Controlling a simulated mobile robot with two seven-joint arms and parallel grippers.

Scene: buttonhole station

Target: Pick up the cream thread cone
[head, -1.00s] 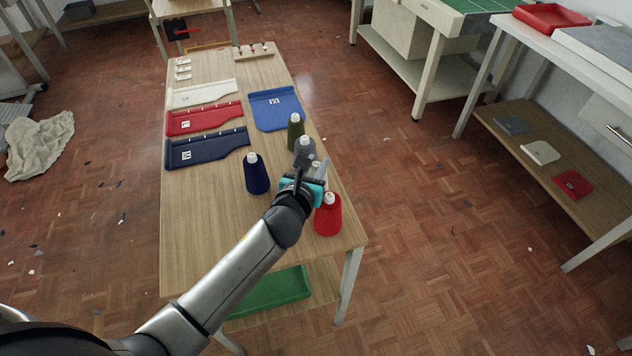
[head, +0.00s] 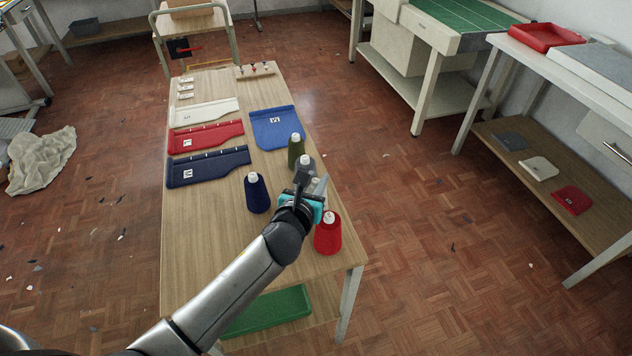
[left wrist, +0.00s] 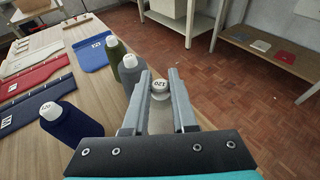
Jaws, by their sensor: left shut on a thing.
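The cream thread cone (left wrist: 160,118) stands between the two fingers of my left gripper (left wrist: 164,112) in the left wrist view, its white cap marked 120 facing the camera. The left gripper (head: 314,186) is shut on it, with a finger on either side. In the head view the gripper and arm hide most of the cone, and only its pale top shows between the fingers. I cannot tell whether its base touches the table. My right gripper is in neither view.
Close by on the wooden table (head: 215,235) stand a grey cone (head: 306,165), an olive cone (head: 295,152), a navy cone (head: 257,193) and a red cone (head: 328,235). Fabric pieces lie farther back. The table's front left is clear.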

